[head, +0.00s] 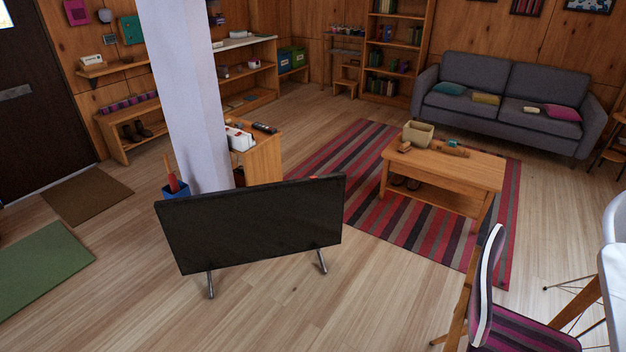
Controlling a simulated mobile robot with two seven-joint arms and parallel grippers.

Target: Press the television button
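The television (250,226) is a wide dark flat panel on two thin metal legs, standing on the wood floor in the lower middle of the head view. A small red spot (314,178) shows at its top edge towards the right; I cannot tell for sure whether it is the button. Neither of my grippers is in view.
A white pillar (183,95) rises behind the television, with a small wooden cabinet (262,157) beside it. A coffee table (463,171) stands on a striped rug (335,185) in front of a grey sofa (480,80). A chair (488,285) is at lower right. Floor around the television is clear.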

